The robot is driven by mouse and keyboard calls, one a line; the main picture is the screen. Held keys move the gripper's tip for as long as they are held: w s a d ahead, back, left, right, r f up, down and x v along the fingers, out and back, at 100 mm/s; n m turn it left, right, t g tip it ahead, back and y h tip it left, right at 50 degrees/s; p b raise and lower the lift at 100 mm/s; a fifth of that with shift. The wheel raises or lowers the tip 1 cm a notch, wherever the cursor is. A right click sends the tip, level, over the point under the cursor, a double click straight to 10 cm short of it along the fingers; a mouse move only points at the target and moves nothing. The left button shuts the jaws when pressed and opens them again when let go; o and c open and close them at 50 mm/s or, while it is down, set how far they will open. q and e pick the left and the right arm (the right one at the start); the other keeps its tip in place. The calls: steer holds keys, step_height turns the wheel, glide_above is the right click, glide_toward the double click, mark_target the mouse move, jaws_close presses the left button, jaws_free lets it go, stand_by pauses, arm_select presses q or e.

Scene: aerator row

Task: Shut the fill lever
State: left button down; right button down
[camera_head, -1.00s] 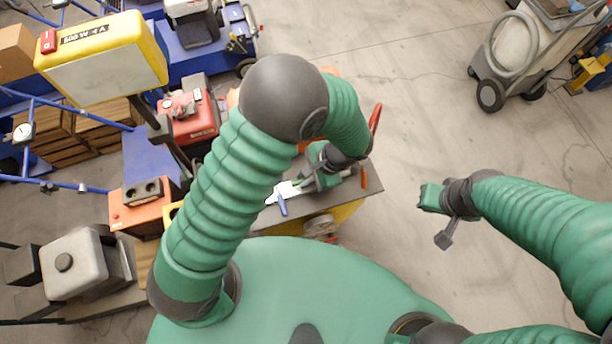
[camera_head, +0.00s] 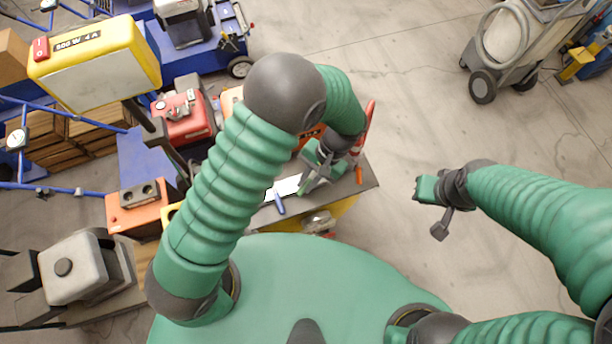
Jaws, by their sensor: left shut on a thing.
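My left arm reaches over a low grey-topped bench (camera_head: 345,190) with a yellow side. My left gripper (camera_head: 312,182) is down at the bench, beside a white plate (camera_head: 286,187). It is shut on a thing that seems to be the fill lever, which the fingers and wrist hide. A small blue lever (camera_head: 279,204) stands at the plate's left end, apart from the gripper.
A yellow box lamp (camera_head: 95,65) on a dark pole stands at the upper left. Below it are a red engine unit (camera_head: 183,117) and an orange socket box (camera_head: 135,213). A hose cart (camera_head: 510,55) stands at the upper right. The floor right of the bench is clear.

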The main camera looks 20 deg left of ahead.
arm_select(q)
steer(key=n, duration=0.2)
steer(key=d+n+g+h, duration=0.1)
steer(key=shift+s+d+n+p, duration=0.1)
steer(key=shift+s+n+p, duration=0.2)
steer(key=shift+s+n, duration=0.1)
steer(key=n, duration=0.1)
steer(key=d+n+h, duration=0.1)
steer(key=shift+w+n+g, duration=0.1)
steer(key=shift+n+g, duration=0.2)
steer(key=shift+w+d+n+h+p, duration=0.2)
steer(key=shift+d+n+h, duration=0.15)
steer(key=shift+n, duration=0.4)
steer(key=shift+w+d+n+h+p, duration=0.1)
steer(key=shift+d+n+h+p, duration=0.1)
steer(key=shift+n+h, duration=0.45)
steer(key=shift+w+d+n+h+p, duration=0.1)
steer(key=shift+d+n+h+p, duration=0.15)
steer(key=shift+n, duration=0.65)
steer(key=shift+d, duration=0.15)
steer(key=c, duration=1.5)
jaws_free()
steer(key=shift+w, duration=0.1)
steer(key=shift+c, duration=0.2)
steer(key=shift+o, duration=0.7)
steer(key=shift+d, duration=0.15)
steer(key=shift+w, duration=0.1)
